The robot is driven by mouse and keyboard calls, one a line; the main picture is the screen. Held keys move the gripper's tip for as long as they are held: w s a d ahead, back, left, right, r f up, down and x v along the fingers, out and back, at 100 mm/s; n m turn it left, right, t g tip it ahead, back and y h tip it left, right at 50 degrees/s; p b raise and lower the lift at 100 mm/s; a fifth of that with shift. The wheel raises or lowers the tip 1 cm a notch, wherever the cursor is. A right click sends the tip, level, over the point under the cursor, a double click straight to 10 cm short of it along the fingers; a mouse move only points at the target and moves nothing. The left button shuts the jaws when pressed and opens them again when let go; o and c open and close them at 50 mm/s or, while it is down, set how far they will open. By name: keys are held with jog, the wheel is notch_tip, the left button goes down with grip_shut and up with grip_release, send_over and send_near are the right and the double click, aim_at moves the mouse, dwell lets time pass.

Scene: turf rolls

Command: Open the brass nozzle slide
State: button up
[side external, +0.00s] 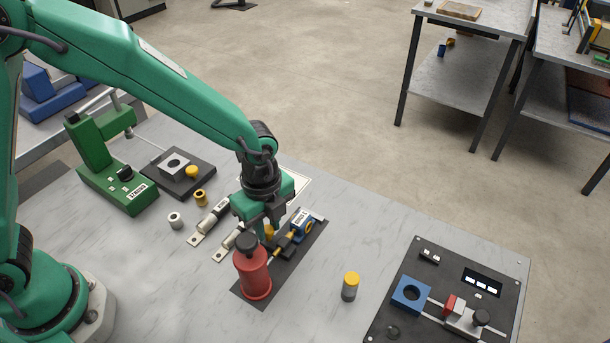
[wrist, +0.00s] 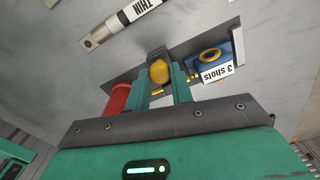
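A red dispenser bottle with a black cap (side external: 252,275) stands upright on a dark base plate (side external: 310,243); its red side also shows in the wrist view (wrist: 118,98). A blue block with a brass ring (side external: 305,222) and a "3 shots" label is on the same plate, also in the wrist view (wrist: 208,60). A yellow-brass knob (wrist: 159,72) lies between my gripper's fingertips (wrist: 162,80). I cannot tell whether the fingers press on it. In the side view my gripper (side external: 264,230) points down just behind the bottle and partly hides the brass parts.
A yellow-capped grey vial (side external: 349,287) stands right of the plate. Labelled pale cylinders (side external: 209,225) lie left of it. A green tensioner device (side external: 112,170) is at the left, a black panel with a blue block (side external: 410,294) at the right.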

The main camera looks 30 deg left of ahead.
grip_shut()
jog(key=shift+s, duration=1.45)
jog(key=o, duration=0.7)
grip_release()
jog(key=shift+r, duration=0.15)
notch_tip(320, 180, up, 8)
jog(key=shift+f, duration=0.2)
